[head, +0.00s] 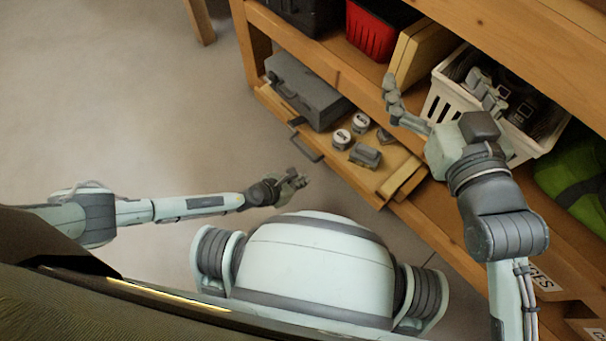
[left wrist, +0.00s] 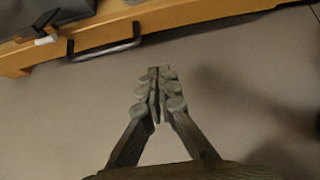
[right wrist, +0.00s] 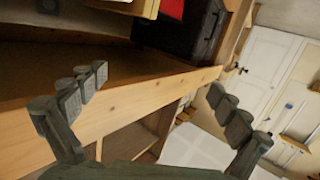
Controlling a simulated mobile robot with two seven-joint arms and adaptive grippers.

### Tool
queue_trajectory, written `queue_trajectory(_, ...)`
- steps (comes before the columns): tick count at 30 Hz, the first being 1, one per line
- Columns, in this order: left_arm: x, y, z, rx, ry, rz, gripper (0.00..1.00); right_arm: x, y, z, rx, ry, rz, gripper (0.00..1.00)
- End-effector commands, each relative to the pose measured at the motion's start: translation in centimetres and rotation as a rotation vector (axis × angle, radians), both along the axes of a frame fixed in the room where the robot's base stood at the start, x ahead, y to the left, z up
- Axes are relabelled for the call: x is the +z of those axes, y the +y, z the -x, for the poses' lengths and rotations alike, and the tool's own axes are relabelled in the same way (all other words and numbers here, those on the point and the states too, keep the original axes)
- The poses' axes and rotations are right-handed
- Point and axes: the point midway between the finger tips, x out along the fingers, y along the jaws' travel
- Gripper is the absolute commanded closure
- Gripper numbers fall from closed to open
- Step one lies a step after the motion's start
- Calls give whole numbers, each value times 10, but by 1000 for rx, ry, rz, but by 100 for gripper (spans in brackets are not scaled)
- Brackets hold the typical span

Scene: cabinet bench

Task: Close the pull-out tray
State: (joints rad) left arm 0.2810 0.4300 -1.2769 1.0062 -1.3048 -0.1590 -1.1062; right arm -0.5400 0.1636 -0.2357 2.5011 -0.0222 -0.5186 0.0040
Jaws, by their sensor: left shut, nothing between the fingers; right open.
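The wooden pull-out tray (head: 372,192) is out from under the bench shelf. It carries a grey case (head: 305,92), two small cans and grey metal parts. Its dark handle (head: 304,143) is on the front edge; the handle also shows in the left wrist view (left wrist: 104,48). My left gripper (head: 300,181) is shut and empty, in front of the tray and apart from the handle. My right gripper (head: 440,95) is open and empty, raised by the upper shelf near the white basket. The right wrist view shows its spread fingers (right wrist: 160,97) before the shelf edge.
On the upper shelf are a red bin (head: 372,30), a white basket (head: 446,100) with dark items, and a wooden box (head: 420,50). Green fabric (head: 578,175) lies at the right. The floor (head: 130,110) left of the bench is clear.

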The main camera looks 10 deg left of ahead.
Motion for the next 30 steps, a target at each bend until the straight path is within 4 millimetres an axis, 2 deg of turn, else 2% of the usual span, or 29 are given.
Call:
queue_trajectory(11, 0, -3, -4, 0, -1, 1, 100, 0, 0, 0, 0, 0, 0, 0)
queue_trajectory(16, 1, -15, -19, -1, -1, 2, 100, 1, 0, 0, 1, -5, -3, 0)
queue_trajectory(20, 1, -30, -40, 0, -2, 2, 100, 4, 3, 0, 5, -26, -11, 0)
queue_trajectory(30, -1, -66, -91, 1, -2, 1, 100, 55, 25, 5, 50, -253, -121, 0)
